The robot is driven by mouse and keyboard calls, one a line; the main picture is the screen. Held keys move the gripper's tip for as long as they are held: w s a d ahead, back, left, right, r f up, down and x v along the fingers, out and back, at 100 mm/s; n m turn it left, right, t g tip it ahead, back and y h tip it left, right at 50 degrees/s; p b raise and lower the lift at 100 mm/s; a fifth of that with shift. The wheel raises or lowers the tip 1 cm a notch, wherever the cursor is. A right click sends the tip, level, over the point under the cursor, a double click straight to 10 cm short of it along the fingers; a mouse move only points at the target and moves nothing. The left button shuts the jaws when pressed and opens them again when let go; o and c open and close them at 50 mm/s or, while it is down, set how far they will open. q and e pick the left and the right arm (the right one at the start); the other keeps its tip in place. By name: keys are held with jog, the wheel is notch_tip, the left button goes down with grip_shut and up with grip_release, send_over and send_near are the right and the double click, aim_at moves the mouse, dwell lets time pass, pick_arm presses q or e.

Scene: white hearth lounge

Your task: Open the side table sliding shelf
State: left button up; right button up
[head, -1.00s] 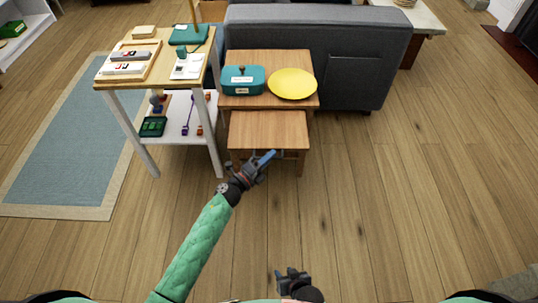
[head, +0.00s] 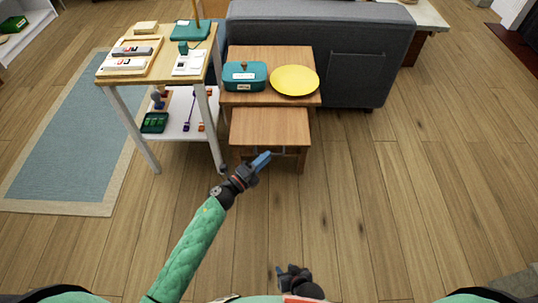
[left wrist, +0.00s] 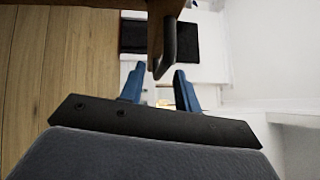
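The wooden side table (head: 270,59) stands against the grey sofa. Its lower wooden sliding shelf (head: 270,125) juts out at the front, below the table top. My left gripper (head: 263,159) is just in front of the shelf's front edge. In the left wrist view its two blue fingers (left wrist: 159,86) are apart, with a gap between them. A dark handle (left wrist: 168,48) on a wooden edge shows near and partly between the fingertips; I cannot tell whether they touch it. My right gripper (head: 281,272) is low in the head view, away from the table; its finger gap is unclear.
A teal box (head: 245,76) and a yellow plate (head: 295,81) sit on the table top. A white-legged stand (head: 165,99) with several items is close on the left. The grey sofa (head: 355,35) is behind. The wood floor in front and right is clear.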

pick_arm(q)
jog(key=v, duration=0.4)
jog(key=shift+s+a, duration=0.25)
jog(key=shift+f, duration=0.1)
